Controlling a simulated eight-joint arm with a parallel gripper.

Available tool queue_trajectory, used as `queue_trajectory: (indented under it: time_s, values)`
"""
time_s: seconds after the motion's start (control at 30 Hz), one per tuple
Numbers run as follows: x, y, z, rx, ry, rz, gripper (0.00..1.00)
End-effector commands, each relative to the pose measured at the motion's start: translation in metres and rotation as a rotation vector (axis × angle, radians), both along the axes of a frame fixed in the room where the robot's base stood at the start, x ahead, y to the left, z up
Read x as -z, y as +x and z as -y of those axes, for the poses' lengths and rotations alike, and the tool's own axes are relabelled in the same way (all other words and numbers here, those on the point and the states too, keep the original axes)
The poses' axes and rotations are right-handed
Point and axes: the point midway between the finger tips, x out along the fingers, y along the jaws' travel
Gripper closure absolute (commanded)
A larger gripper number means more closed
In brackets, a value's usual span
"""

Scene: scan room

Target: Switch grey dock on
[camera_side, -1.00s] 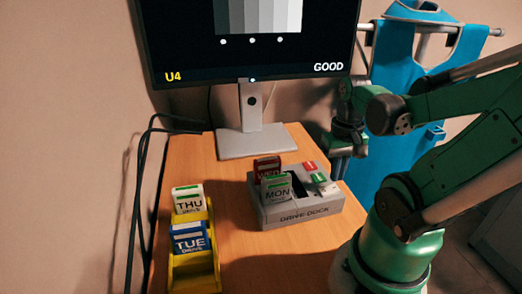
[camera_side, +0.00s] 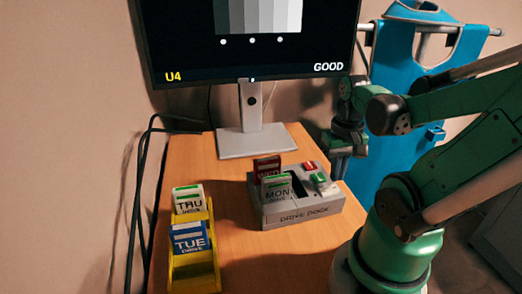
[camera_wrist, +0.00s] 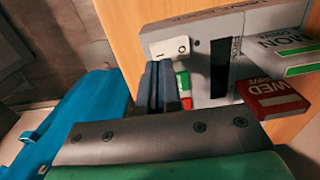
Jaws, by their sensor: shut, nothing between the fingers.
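The grey drive dock (camera_side: 285,212) sits on the wooden table. A red drive marked WED (camera_side: 266,167) and a pale drive marked MON (camera_side: 277,188) stand in it. One dark slot (camera_wrist: 219,68) is empty. In the wrist view, a white rocker switch (camera_wrist: 169,47) marked I and O sits near the dock's front edge, with a small green, white and red part (camera_wrist: 184,88) beside it. I cannot tell which way the rocker is tipped. My gripper (camera_side: 340,172) is shut and empty, at the dock's back right. Its dark fingers (camera_wrist: 160,85) show close beside the switch.
A yellow rack (camera_side: 195,272) at the table's left holds a THU drive (camera_side: 188,201) and a blue TUE drive (camera_side: 189,240). A monitor (camera_side: 185,40) reading GOOD stands behind on a silver base (camera_side: 255,142). Blue garments (camera_side: 400,80) hang at the right.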

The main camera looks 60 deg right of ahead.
Motion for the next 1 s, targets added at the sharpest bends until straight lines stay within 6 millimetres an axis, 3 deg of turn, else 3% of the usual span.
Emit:
queue_trajectory:
  time_s: [1.0]
  values:
    - [0.0071,0.0005,0.0005,0.0,0.0,0.0,1.0]
